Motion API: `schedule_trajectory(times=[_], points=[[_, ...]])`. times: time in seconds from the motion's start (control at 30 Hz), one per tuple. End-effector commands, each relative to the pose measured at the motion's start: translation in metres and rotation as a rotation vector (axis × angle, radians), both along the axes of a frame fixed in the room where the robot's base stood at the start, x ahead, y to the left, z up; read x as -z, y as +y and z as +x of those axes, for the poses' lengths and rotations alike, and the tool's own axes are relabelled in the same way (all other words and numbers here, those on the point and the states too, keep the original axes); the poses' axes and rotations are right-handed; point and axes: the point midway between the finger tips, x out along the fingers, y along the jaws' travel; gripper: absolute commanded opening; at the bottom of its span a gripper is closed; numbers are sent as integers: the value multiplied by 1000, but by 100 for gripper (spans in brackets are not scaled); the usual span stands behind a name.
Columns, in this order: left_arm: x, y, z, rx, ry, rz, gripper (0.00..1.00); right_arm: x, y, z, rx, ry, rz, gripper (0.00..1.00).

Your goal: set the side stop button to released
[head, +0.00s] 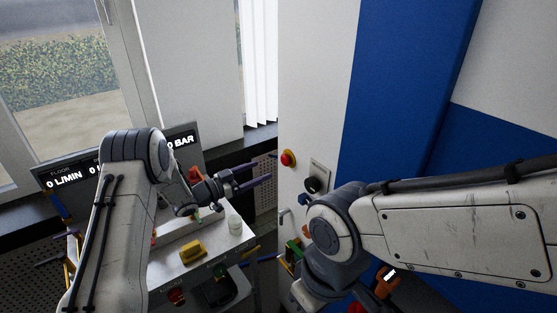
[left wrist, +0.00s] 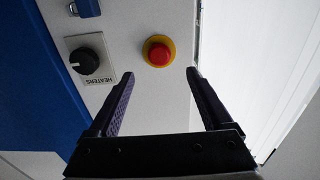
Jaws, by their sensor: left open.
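The side stop button is a red mushroom head on a yellow ring, set in the pale side panel of the cabinet. It shows near the middle of the head view (head: 288,158) and at the top centre of the left wrist view (left wrist: 159,52). My left gripper (head: 266,172) is open and empty, with its dark fingers pointing at the panel. In the left wrist view my left gripper (left wrist: 160,76) has its fingertips apart, and the button appears between and just beyond them. Whether the fingers touch the panel cannot be told. My right gripper does not show; only my right arm is seen.
A black rotary knob labelled HEATERS (left wrist: 82,60) sits beside the button, also seen in the head view (head: 312,184). A blue part (left wrist: 87,7) is near it. Windows stand behind.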

Motion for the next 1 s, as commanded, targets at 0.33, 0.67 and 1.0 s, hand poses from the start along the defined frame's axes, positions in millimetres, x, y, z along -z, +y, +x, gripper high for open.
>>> schedule_trajectory(times=[0.33, 0.67, 1.0], points=[[1, -53, 37, 2, -1, 0, 84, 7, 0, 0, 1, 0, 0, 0], [0, -67, 49, -3, 1, -1, 84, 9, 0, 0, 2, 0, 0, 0], [0, -66, 49, -3, 0, 0, 26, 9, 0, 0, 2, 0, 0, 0]])
